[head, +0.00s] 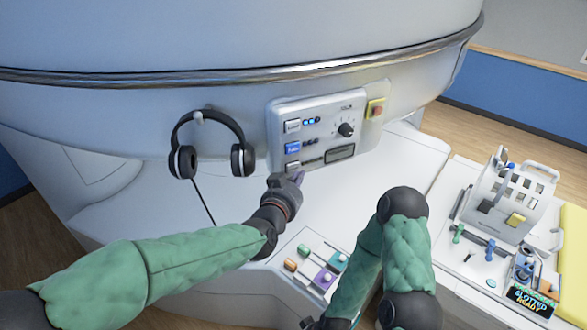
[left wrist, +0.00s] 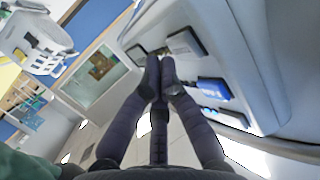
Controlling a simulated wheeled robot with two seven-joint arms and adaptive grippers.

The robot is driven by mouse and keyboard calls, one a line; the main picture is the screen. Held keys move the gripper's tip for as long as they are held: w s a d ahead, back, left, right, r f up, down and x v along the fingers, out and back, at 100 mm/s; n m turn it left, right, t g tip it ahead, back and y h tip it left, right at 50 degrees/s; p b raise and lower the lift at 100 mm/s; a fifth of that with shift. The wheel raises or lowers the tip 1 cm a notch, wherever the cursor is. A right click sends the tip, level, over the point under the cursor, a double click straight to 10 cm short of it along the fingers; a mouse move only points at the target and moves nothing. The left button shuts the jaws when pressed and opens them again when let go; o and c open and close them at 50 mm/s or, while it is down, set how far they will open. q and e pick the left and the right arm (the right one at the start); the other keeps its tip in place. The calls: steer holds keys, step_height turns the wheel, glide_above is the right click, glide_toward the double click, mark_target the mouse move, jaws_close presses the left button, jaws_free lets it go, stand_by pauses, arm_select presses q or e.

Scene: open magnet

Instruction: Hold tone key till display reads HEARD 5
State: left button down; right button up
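The control panel (head: 330,130) is on the white machine housing. It has a column of keys at its left: a pale upper key (head: 292,126), a blue lit middle key (head: 293,148) and a pale lower key (head: 293,165). Their labels are too small to read, so I cannot tell which is the tone key. A display window (head: 340,153) looks dark, with no readable text. My left gripper (head: 298,177) is just below the lower key. In the left wrist view its fingers (left wrist: 160,65) are together, with nothing seen between them.
Headphones (head: 212,145) hang left of the panel. A dial (head: 346,129) and a red button on yellow (head: 376,108) are at the panel's right. A slider box (head: 315,270) lies in front. A white slotted holder (head: 512,200) stands on the side table at right.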

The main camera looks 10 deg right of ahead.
arm_select(q)
steer(key=shift+w, duration=0.1)
stand_by(0.5)
steer(key=shift+w+a, duration=0.1)
steer(key=shift+w, duration=0.25)
steer(key=shift+w+a+b, duration=0.1)
steer(key=shift+w+b, duration=0.3)
steer(key=shift+b, duration=0.05)
stand_by(0.8)
steer(key=shift+r, duration=0.1)
stand_by(2.8)
steer(key=shift+s+p, duration=0.35)
steer(key=shift+s, duration=0.5)
steer(key=s+p, duration=0.1)
steer(key=s, duration=0.1)
steer(key=s+d, duration=0.1)
steer(key=s, duration=0.2)
steer(key=shift+d+p, duration=0.2)
steer(key=shift+p, duration=0.2)
